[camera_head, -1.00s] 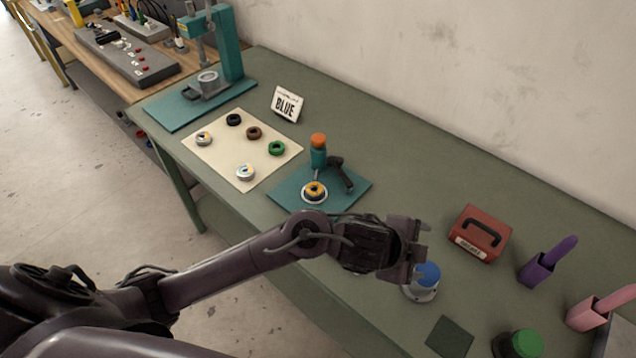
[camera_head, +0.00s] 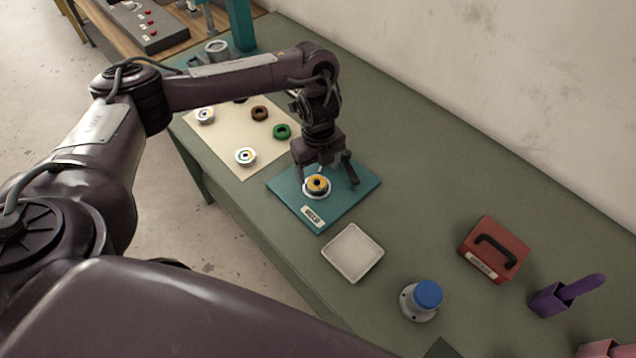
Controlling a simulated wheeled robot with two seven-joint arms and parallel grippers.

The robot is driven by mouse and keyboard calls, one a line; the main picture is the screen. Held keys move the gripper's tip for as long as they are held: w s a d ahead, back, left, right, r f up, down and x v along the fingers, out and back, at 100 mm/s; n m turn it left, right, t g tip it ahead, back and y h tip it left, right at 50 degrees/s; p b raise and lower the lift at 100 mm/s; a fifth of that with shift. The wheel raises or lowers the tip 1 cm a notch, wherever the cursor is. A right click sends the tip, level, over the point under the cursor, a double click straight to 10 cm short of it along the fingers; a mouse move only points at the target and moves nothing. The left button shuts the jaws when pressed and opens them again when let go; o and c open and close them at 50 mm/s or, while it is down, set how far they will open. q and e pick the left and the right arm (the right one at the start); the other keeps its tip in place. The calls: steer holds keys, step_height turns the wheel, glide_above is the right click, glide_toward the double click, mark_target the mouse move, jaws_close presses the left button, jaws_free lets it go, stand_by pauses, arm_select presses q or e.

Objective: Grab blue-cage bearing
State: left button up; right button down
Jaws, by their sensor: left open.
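A silver ring bearing with a bluish centre (camera_head: 245,156) lies on the cream mat (camera_head: 238,177) near its front edge; its cage colour is small and hard to read. Another silver bearing (camera_head: 204,116) lies at the mat's left. My left gripper (camera_head: 319,172) points down over the teal mat (camera_head: 345,207), open and empty, to the right of the cream mat. Just below its fingers is a silver bearing with a yellow-orange ring (camera_head: 317,185); I cannot tell whether they touch. My right gripper is out of view.
Brown (camera_head: 259,113) and green (camera_head: 281,131) rings lie on the cream mat. A white tray (camera_head: 352,252), a blue-topped button (camera_head: 424,298) and a red case (camera_head: 494,249) stand to the right.

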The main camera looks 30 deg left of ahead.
mark_target(317, 182)
arm_select(q)
steer(key=f, duration=0.2)
steer(key=f+b, duration=0.1)
steer(key=f, duration=0.2)
steer(key=shift+w+a+f, duration=0.25)
steer(key=shift+a+f, duration=0.1)
steer(key=shift+f, duration=0.05)
steer(key=shift+c, duration=0.4)
steer(key=shift+r, duration=0.1)
steer(key=c, duration=1.1)
